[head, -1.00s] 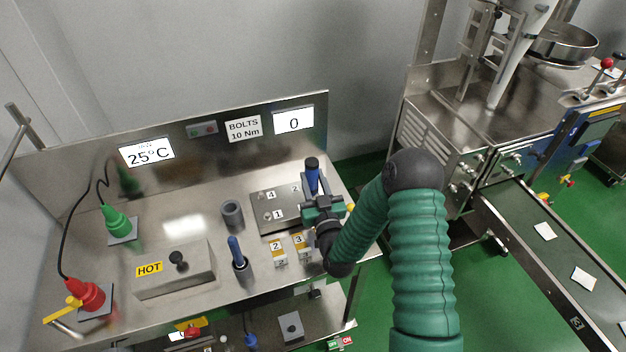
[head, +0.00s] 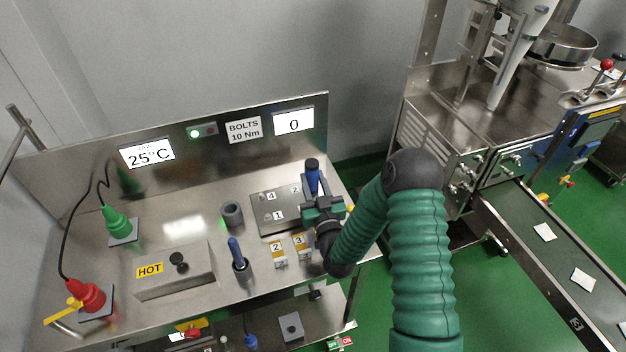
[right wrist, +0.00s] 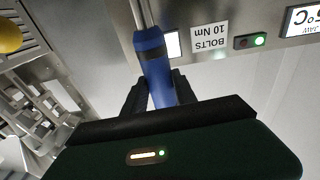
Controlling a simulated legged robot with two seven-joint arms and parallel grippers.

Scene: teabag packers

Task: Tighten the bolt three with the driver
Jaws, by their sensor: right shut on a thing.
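My right gripper (head: 316,204) is shut on the driver (head: 312,176), which has a blue handle and a dark cap and stands roughly upright over the right part of the metal bolt plate (head: 262,228). In the right wrist view the blue handle (right wrist: 153,60) is between my two dark fingers, with a metal shaft beyond it. Labels 1, 4 and 2 show on the plate. The bolt three spot and the driver's tip are hidden behind my gripper and arm. My left gripper is not in view.
The BOLTS counter display (head: 293,122) reads 0. A green lamp (head: 195,133) is lit on the back panel. A grey cylinder (head: 232,213), a blue-handled tool in a holder (head: 236,250), blocks 2 (head: 277,252) and 3 (head: 300,246), and the HOT box (head: 190,268) stand left of or before the plate.

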